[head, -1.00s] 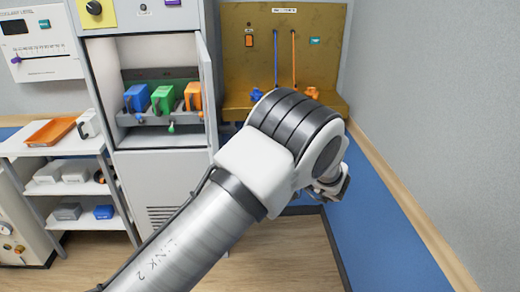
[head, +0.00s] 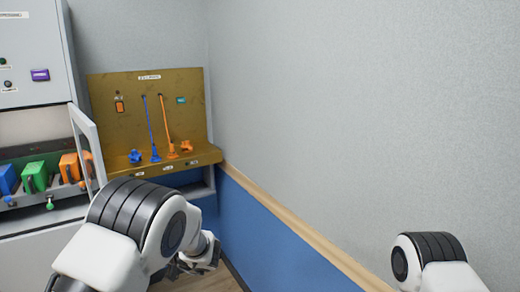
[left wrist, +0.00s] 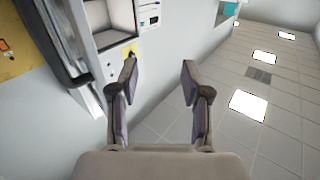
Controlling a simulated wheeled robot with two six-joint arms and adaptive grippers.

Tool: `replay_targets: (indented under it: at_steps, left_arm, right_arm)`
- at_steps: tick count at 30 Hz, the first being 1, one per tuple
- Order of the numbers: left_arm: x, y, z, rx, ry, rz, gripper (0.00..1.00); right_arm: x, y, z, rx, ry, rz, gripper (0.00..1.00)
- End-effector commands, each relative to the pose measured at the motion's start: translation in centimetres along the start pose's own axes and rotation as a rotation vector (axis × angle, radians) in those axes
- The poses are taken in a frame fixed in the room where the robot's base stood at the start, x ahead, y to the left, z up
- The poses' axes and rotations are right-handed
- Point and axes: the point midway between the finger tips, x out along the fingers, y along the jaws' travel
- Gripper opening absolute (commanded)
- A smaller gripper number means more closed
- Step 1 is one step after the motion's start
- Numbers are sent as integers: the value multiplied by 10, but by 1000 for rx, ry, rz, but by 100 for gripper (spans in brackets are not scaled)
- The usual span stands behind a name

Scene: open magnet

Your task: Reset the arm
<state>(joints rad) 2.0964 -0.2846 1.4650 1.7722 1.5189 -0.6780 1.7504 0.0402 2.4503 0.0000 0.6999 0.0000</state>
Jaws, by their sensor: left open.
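My left arm comes in from the lower left of the head view, and its bulky white and black joint covers the lower left. My left gripper shows in the left wrist view (left wrist: 160,75), with two fingers spread apart and nothing between them. In the head view, part of the gripper end (head: 195,262) shows beyond the joint, mostly hidden. A white and black joint of my right arm shows at the lower right of the head view. The right gripper itself is out of the picture.
An open cabinet (head: 28,128) holds blue, green and orange handled blocks; its door (head: 88,140) stands ajar near my left arm. A brown pegboard stand (head: 100,120) with blue and orange tools is behind. A grey-blue wall (head: 350,120) runs along the right.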

Motion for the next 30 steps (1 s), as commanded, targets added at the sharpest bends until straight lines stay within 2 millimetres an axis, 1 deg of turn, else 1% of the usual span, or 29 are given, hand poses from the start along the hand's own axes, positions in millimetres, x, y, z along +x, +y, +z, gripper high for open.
replay_targets:
  at_steps: [1,5,6,8,11,14,15,17,18,20,21,23,24,26,27,30]
  left_arm:
    - [6,-5,12,25,-8,-12,48]
    - [22,-21,43,117,-8,-23,48]
    - [28,-26,54,157,-2,-14,48]
    - [38,-33,72,225,4,14,48]
    - [54,-45,108,347,6,100,48]
    - [65,-59,153,477,-24,233,48]
    - [67,-67,175,531,-50,299,48]
    - [66,-83,211,619,-110,412,48]
    - [61,-98,238,680,-170,500,48]
    - [48,-126,279,769,-290,636,48]
    - [34,-149,303,825,-386,724,48]
    - [8,-186,333,897,-544,847,48]
    - [-12,-213,348,939,-656,918,48]
    - [-42,-251,360,992,-820,1009,48]
    - [-61,-273,362,1021,-918,1061,48]
    - [-97,-314,362,1077,-1108,1140,48]
  right_arm:
    - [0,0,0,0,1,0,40]
    - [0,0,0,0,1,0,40]
    - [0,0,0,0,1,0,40]
    - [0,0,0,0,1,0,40]
    - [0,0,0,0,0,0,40]
    - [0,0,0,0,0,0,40]
    - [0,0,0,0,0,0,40]
    - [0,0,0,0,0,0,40]
    - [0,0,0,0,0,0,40]
    - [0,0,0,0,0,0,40]
    - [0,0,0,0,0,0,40]
    - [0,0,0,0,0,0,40]
    - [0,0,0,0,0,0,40]
    - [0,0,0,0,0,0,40]
    - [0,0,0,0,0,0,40]
    - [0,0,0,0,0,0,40]
